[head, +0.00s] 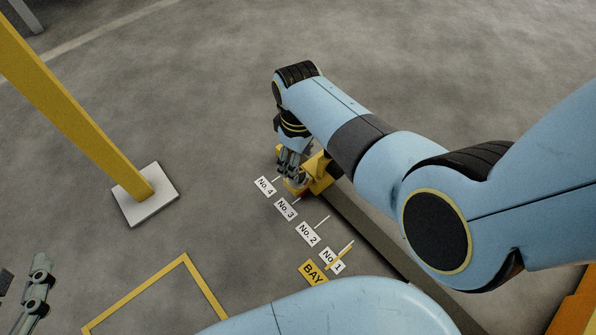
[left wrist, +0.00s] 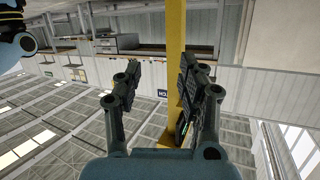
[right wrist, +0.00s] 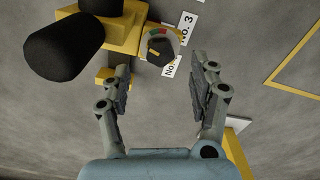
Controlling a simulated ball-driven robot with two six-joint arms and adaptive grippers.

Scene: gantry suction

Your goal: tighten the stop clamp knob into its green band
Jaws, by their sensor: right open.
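The yellow stop clamp (head: 319,178) sits on the rail and is partly hidden by my right gripper and arm in the head view. In the right wrist view its dial knob (right wrist: 159,50) is dark with an orange-yellow mark, beside a pale dial face with small green and red bands. I cannot read clearly where the mark points. My right gripper (right wrist: 162,84) is open, with the knob beyond its fingertips and nothing between them. It also shows in the head view (head: 290,165). My left gripper (left wrist: 163,84) is open and empty, away from the clamp.
White number labels, including No. 2 (head: 308,234), and a yellow BAY sign (head: 313,272) line the rail (head: 365,222). A yellow post (head: 75,95) stands on a white base (head: 145,194) at left. A black cylinder (right wrist: 65,47) adjoins the clamp.

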